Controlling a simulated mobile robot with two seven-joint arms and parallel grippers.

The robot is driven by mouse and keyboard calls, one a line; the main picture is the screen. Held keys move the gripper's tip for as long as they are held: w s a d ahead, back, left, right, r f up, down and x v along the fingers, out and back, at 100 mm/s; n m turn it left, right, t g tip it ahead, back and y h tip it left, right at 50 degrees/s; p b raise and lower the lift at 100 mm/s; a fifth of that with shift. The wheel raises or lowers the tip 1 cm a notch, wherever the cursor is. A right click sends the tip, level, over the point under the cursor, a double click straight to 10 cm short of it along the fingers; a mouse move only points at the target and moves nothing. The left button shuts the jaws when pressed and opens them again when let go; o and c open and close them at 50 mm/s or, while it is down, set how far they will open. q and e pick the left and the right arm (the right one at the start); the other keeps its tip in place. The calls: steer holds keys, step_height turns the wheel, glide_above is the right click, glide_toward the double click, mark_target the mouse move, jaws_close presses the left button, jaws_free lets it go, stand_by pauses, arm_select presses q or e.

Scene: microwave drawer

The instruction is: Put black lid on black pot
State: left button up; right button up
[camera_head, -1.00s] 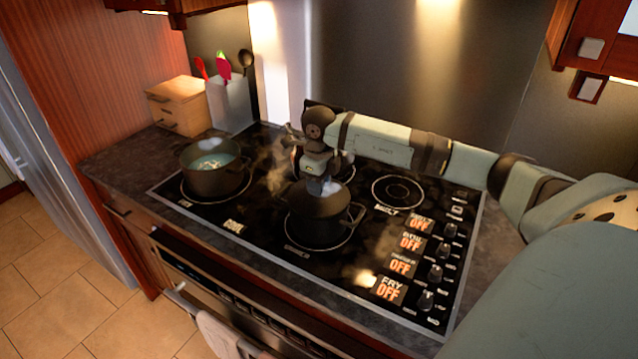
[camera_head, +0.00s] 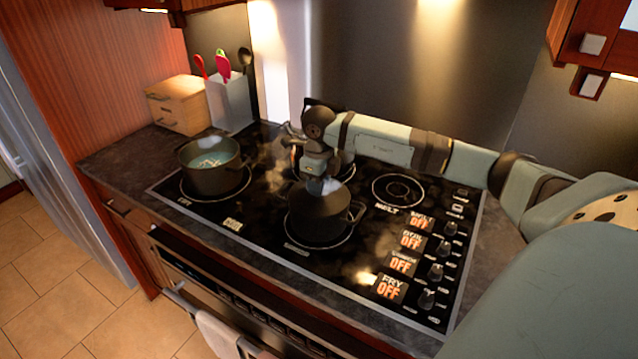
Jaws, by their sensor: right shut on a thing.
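The black pot (camera_head: 319,226) stands on the front middle burner of the cooktop. The black lid (camera_head: 318,200) is over the pot's mouth, dark against dark, so its rim is hard to tell from the pot's; I cannot tell whether it is fully seated. My right gripper (camera_head: 324,184) comes down from above at the lid's middle and is shut on the lid, with its fingertips partly hidden by steam and the wrist. My left gripper is not in view.
An open dark pot (camera_head: 213,180) with pale contents steams on the left burner. Another vessel (camera_head: 287,151) at the back is mostly hidden by my right arm. A utensil holder (camera_head: 231,104) and wooden box (camera_head: 176,105) stand at the back left. The right rear burner (camera_head: 398,190) is empty.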

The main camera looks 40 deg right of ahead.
stand_by(0.4)
steer(key=o, duration=1.6)
steer(key=shift+c, duration=0.2)
steer(key=shift+r+p, duration=1.8)
steer(key=shift+r, duration=1.7)
